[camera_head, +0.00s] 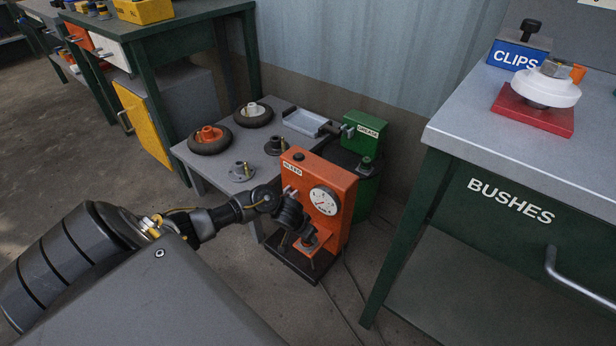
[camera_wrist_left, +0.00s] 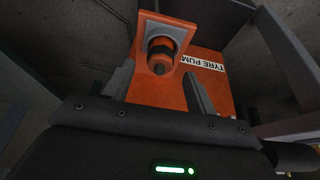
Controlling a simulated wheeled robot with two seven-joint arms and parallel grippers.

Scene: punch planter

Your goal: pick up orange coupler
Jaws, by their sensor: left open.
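The orange coupler (camera_wrist_left: 162,46) shows in the left wrist view as a short orange and dark cylinder, seated in a grey-lined opening of an orange bracket. The bracket is on the orange tyre pump (camera_wrist_left: 222,88), which also shows in the head view with a round gauge (camera_head: 325,201). My left gripper (camera_wrist_left: 158,72) is open and empty, with one finger on each side below the coupler and not closed on it. In the head view my left gripper (camera_head: 301,230) is at the pump's front; the coupler is hard to make out there. My right gripper is out of view.
A low grey table (camera_head: 215,172) behind the pump holds two wheels, dark hubs and a tray (camera_head: 307,122). A green grease unit (camera_head: 364,132) stands behind right. The grey-topped BUSHES bench (camera_head: 470,130) is to the right. Cables lie on the floor.

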